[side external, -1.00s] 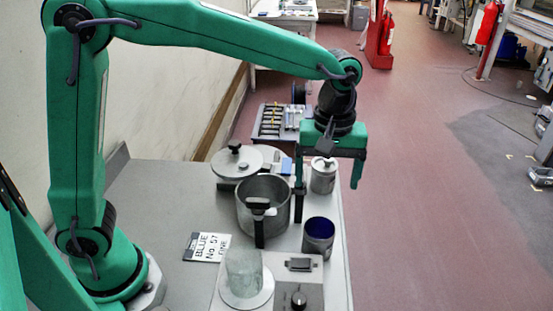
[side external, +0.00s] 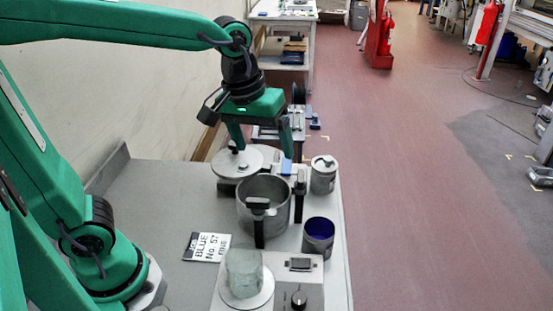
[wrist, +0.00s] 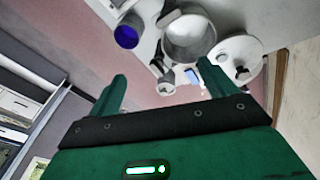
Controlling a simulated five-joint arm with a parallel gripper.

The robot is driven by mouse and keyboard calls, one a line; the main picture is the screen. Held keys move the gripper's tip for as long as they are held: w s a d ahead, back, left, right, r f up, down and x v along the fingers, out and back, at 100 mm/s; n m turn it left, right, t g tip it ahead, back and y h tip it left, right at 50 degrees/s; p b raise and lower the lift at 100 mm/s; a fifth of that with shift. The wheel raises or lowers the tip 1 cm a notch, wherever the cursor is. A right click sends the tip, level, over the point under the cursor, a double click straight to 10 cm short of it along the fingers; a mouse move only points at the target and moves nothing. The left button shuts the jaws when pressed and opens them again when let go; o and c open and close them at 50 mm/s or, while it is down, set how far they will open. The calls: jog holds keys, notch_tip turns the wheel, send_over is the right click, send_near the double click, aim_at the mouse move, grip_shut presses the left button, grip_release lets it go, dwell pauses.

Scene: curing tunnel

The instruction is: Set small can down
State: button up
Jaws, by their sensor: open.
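A small grey lidded can (side external: 323,176) stands upright on the bench near its right edge, behind another can. That other can (side external: 318,238) is open, with a deep blue inside; the blue also shows in the wrist view (wrist: 126,37). In the wrist view a small grey can (wrist: 166,84) shows between my fingers' lines of sight. My gripper (side external: 262,150) is open and empty, above and left of the lidded can, over the back of the bench. Its fingers also show in the wrist view (wrist: 162,76).
A metal pot (side external: 251,222) with dark handles stands left of the cans. A round lid (side external: 226,166) lies behind it. A scale (side external: 312,270) carrying a pale translucent block (side external: 243,268) is in front. A printed card (side external: 207,247) lies left. The bench's left part is clear.

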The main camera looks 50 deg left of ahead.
jog(key=s+a+f+m+t, duration=0.1)
jog(key=s+a+m+t, duration=0.2)
jog(key=s+a, duration=0.4)
jog(key=shift+s+a+f+m+y, duration=0.25)
jog(key=shift+s+m, duration=0.65)
jog(key=shift+s, duration=0.5)
